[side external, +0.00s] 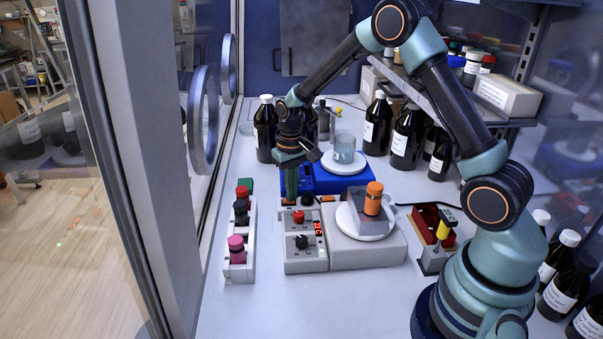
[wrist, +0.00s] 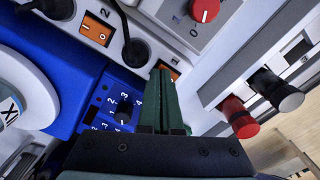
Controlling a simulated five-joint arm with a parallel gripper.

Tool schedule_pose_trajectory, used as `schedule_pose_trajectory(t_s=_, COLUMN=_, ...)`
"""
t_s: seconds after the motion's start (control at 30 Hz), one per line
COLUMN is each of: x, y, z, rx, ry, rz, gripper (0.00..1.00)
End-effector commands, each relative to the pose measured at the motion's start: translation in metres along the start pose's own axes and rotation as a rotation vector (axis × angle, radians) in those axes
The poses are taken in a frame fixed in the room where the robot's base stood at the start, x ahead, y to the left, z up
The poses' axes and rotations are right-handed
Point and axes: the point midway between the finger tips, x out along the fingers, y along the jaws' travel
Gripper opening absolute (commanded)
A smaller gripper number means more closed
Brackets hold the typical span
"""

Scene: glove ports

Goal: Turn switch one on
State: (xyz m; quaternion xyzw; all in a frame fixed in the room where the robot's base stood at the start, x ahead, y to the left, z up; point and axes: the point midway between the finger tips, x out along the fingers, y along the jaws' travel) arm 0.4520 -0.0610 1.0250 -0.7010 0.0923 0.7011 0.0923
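An orange rocker switch (wrist: 97,30) marked 2 sits on a white panel in the wrist view, with a black lever or cable end (wrist: 135,50) beside it. In the side external view, my gripper (side external: 291,197) points down at the far end of the white control box (side external: 306,266). I cannot tell whether the fingertips touch the switch.
The box carries a red knob (side external: 298,216) and a black knob (side external: 301,242). A blue stirrer (side external: 330,182) with a beaker (side external: 344,148) stands behind. A vial rack (side external: 240,273) is left; an orange-capped vial (side external: 373,198) is right. Dark bottles (side external: 265,130) stand behind.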

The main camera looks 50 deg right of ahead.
Motion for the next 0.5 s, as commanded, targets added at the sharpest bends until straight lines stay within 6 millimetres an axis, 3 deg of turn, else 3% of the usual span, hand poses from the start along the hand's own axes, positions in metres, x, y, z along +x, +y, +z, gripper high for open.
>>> schedule_pose_trajectory(t_s=0.17, x=-0.001, y=0.0, z=0.0, rx=0.0, ry=0.002, rz=0.0, gripper=0.0)
schedule_pose_trajectory(t_s=0.5, x=-0.025, y=0.0, z=-0.001, rx=0.0, ry=0.002, rz=0.0, gripper=0.0)
